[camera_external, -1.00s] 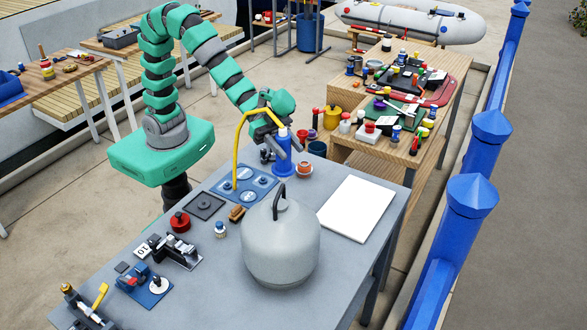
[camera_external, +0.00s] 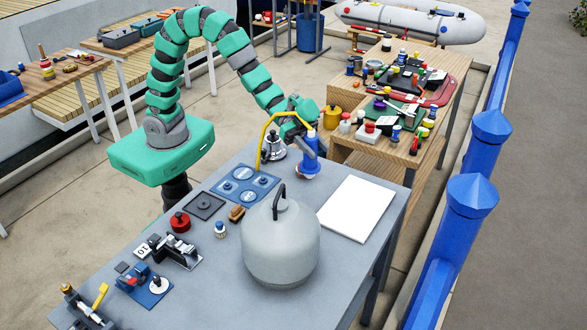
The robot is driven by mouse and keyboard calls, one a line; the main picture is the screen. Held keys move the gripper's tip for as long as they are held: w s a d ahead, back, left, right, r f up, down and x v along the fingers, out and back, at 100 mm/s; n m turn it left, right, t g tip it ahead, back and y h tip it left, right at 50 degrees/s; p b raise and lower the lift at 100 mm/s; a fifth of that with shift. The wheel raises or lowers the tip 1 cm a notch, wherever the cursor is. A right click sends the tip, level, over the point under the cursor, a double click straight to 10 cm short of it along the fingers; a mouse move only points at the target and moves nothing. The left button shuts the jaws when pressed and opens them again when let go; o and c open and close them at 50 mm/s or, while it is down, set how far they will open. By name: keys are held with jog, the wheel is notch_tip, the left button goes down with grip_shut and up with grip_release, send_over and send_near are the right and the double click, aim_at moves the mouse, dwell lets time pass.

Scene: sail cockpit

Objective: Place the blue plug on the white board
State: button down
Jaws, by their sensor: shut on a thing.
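The blue plug (camera_external: 310,148) is upright at the far end of the grey table, with a pale top. My gripper (camera_external: 306,131) is shut on it near its top. A yellow cable (camera_external: 265,131) arcs from beside my gripper down toward the blue panel; where it joins is partly hidden. The white board (camera_external: 356,208) lies flat and bare on the right part of the table. The plug is left of and behind the board, apart from it. Whether the plug's base touches the table or the small red-and-white item (camera_external: 306,174) under it is unclear.
A large grey canister (camera_external: 281,245) with a black handle stands left of the board. A blue panel (camera_external: 244,186) and a silver fitting (camera_external: 272,147) lie left of the plug. A wooden bench (camera_external: 375,155) with several small items stands behind. Grey tabletop between plug and board looks clear.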

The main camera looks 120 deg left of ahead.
jog(key=shift+w+a, duration=0.25)
jog(key=shift+w, duration=0.05)
jog(key=w+f, duration=0.2)
jog(key=w, duration=0.5)
jog(key=w+f, duration=0.3)
jog(key=w, duration=0.5)
jog(key=shift+w+a, duration=0.2)
jog(key=shift+w, duration=0.05)
jog(key=shift+f, duration=0.1)
jog(key=c, duration=0.9)
grip_release()
